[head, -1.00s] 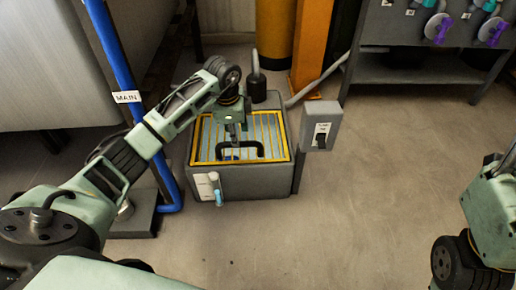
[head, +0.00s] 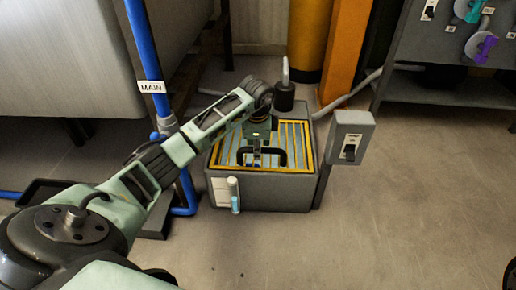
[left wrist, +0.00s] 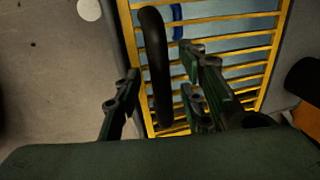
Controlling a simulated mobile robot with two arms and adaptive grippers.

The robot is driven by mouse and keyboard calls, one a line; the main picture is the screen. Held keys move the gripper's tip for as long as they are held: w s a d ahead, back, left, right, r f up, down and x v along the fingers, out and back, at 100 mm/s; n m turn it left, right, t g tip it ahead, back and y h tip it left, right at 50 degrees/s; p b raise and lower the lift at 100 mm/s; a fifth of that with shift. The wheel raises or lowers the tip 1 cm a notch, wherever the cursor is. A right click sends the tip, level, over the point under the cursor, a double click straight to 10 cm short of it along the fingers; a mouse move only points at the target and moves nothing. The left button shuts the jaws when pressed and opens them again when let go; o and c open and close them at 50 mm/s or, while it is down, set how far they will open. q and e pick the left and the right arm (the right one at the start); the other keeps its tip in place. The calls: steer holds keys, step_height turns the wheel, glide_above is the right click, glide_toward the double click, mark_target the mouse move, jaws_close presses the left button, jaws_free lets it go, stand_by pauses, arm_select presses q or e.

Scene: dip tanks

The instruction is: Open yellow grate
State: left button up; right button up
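The yellow grate (head: 309,150) lies flat and closed over the top of a grey tank (head: 275,191). Its yellow bars also show in the left wrist view (left wrist: 232,40). A black arched handle (head: 284,156) stands on the grate's near side, and it also shows in the left wrist view (left wrist: 155,62). My left gripper (head: 256,160) is over the grate at the handle. In the left wrist view its fingers (left wrist: 160,82) are apart, with the handle between them in the picture. I cannot tell whether they touch it. My right gripper is out of view.
A switch box (head: 351,138) stands at the tank's right. A blue pipe (head: 147,60) with a MAIN label rises at its left. A light-blue-tipped valve (head: 235,200) is on the tank's front. A valve panel (head: 455,45) is at upper right.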

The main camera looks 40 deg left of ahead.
arm_select(q)
steer(key=shift+c, duration=0.2)
jaws_close()
stand_by(0.3)
steer(key=shift+r, duration=0.15)
